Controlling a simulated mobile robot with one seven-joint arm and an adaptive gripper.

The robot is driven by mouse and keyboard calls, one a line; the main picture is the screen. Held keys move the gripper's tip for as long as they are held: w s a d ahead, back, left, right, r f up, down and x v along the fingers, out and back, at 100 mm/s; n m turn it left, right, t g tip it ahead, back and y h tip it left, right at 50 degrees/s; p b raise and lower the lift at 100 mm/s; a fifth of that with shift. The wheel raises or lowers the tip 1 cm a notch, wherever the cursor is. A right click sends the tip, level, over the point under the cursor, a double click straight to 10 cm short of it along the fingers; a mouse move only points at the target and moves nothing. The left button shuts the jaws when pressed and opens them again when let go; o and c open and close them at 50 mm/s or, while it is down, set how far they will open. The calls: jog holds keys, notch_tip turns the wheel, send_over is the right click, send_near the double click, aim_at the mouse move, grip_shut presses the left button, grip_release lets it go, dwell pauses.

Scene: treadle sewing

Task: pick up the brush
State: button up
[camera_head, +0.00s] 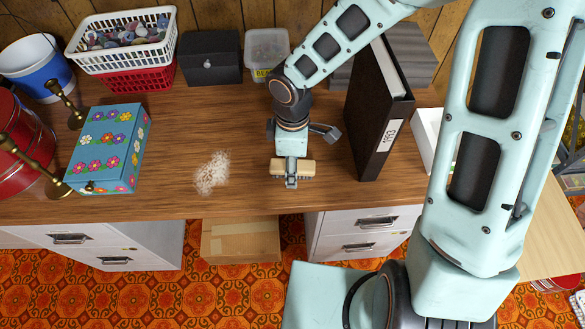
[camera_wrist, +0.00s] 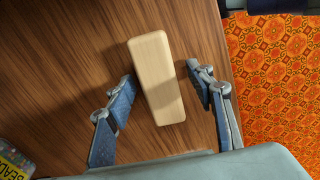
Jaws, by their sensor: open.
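The brush is a pale wooden block (camera_wrist: 156,75) lying on the desk, seen from above between my fingers in the wrist view. In the head view the brush (camera_head: 307,168) sits near the desk's front edge, with bristles showing along its lower side. My gripper (camera_wrist: 166,86) is open, with one blue-padded finger on each side of the block. A small gap shows on the right side; the left fingertip is close to the block, and I cannot tell if it touches. In the head view my gripper (camera_head: 291,180) is directly over the brush and hides its middle.
A pile of pale crumbs (camera_head: 212,173) lies left of the brush. A blue flowered box (camera_head: 108,148), stacked baskets (camera_head: 125,60) and a black box (camera_head: 210,58) stand further left and back.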

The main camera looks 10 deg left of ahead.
jog(key=c, duration=1.3)
jog(key=shift+r, duration=0.1)
jog(key=shift+r, duration=0.45)
notch_tip(320, 180, up, 3)
jog(key=shift+w+f+p, duration=0.1)
jog(key=shift+f+p, duration=0.1)
jog(key=shift+p, duration=0.45)
jog(key=shift+s+a+r+p, duration=0.45)
jog(key=shift+s+a+r, duration=0.45)
jog(key=shift+s+r, duration=1)
jog(key=shift+s+a+r+p, duration=0.45)
jog(key=shift+s+a+r, duration=0.6)
jog(key=shift+s, duration=1.45)
jog(key=shift+s+a+r+p, duration=0.45)
jog(key=shift+s+a+r, duration=0.25)
jog(key=shift+s+r, duration=1.3)
jog(key=shift+s+f, duration=0.2)
jog(key=shift+s, duration=0.05)
